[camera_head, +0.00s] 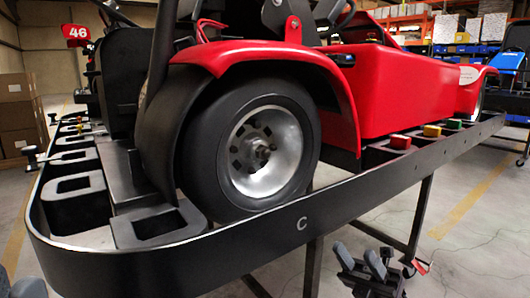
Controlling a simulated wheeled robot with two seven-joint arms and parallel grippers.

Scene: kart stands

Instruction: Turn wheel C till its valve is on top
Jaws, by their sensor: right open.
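Wheel C (205,150) is a black tyre with a silver rim and a hub bolt at its centre. It stands under a red fender, above the letter C on the black stand rail (330,212). Dark openings ring the hub, and I cannot make out the valve. The fender hides the tyre's top and the rail its lowest edge. My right gripper (360,258) is open and empty, below the rail and right of the wheel, not touching it. Part of what looks like my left gripper (15,286) shows at the bottom left corner; its jaws are unclear.
The red kart body (405,90) fills the upper right. The rail curves around the wheel's front and left. Dark stand legs (420,215) stand below it. Coloured blocks (400,141) sit along the rail's right part. Cardboard boxes (15,115) are stacked at far left. Floor is clear at lower right.

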